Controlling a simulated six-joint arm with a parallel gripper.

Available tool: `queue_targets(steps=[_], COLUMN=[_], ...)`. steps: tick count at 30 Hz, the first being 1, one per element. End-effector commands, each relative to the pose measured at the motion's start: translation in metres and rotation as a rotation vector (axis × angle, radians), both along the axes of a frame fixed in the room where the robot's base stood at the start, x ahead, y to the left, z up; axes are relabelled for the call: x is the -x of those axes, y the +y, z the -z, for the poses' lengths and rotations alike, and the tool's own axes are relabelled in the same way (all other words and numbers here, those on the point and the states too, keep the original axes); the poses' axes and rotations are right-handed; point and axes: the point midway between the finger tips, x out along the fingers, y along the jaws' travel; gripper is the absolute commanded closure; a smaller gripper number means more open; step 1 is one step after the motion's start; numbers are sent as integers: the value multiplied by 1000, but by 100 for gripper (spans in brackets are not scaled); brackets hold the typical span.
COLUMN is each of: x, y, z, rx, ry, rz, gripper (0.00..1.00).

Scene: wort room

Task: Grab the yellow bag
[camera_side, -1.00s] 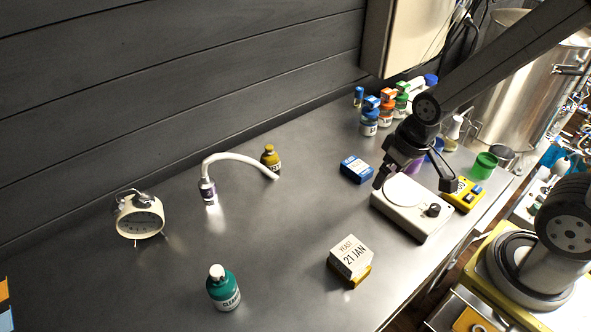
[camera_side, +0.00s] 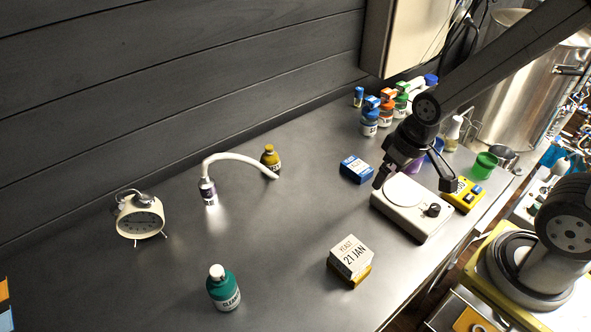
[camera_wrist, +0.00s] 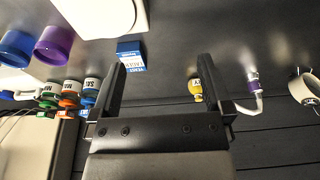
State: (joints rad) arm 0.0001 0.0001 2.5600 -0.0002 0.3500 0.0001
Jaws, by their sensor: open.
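My gripper (camera_side: 413,181) is open and empty, above the white scale, farther back and to the right of the pack.
A blue yeast pack (camera_side: 356,170) lies beside my gripper. The white scale (camera_side: 412,208) and a yellow device (camera_side: 465,194) stand right. A yellow-brown bottle (camera_side: 270,160), a curved lamp (camera_side: 236,160), a clock (camera_side: 140,216) and a teal bottle (camera_side: 223,288) stand left. Bench centre is clear.

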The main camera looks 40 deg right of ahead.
Motion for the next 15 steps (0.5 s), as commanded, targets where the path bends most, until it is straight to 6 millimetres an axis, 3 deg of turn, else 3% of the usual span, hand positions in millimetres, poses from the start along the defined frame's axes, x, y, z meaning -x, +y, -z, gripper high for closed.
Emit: queue_targets(steps=[8,15], x=[-2,-20], y=[0,1], z=[0,5], rx=[-7,-73], ry=[6,65], rz=[15,161], gripper=[0,0])
